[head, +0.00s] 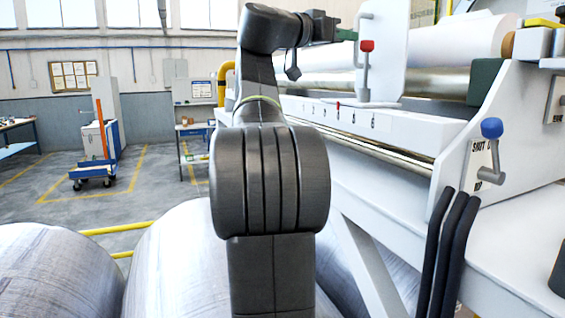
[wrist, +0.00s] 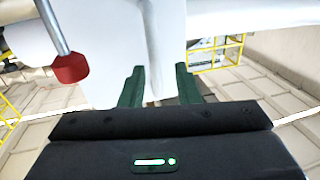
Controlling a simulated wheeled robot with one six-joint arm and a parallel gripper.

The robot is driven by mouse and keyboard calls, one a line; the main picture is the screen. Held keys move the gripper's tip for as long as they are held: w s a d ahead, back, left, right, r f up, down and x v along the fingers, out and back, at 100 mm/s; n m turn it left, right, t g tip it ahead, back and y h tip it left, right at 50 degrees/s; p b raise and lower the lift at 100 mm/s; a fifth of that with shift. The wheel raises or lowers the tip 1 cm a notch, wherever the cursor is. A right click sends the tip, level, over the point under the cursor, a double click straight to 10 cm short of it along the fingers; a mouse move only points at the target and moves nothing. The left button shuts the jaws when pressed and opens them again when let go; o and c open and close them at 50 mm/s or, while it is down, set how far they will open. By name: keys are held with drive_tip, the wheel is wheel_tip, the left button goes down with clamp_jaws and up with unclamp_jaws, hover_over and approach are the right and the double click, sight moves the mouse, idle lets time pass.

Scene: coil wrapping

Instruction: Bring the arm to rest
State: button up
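My arm (head: 268,170) rises in the middle of the head view and bends right at the top. My gripper (head: 346,35) is beside an upright white plate (head: 385,75) on the machine; only a small green part of it shows there. In the wrist view the two green fingers (wrist: 160,86) stand apart, with white surfaces beyond them. I see nothing clamped between them. A lever with a red knob (head: 367,46) is on the plate, close to my gripper; its red knob also shows at the upper left of the wrist view (wrist: 70,68).
The white machine (head: 420,130) with its rollers fills the right side. A blue-knobbed lever (head: 491,128) and black hoses (head: 450,245) are at its front. Large wrapped coils (head: 55,270) lie at lower left. A trolley (head: 95,150) stands on open floor farther back.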

drive_tip(key=x, duration=0.2)
drive_tip(key=p+x, duration=0.1)
drive_tip(key=shift+w+d, duration=0.1)
drive_tip(key=shift+w, duration=0.4)
drive_tip(key=shift+s+r, duration=0.1)
drive_tip(key=shift+s, duration=0.05)
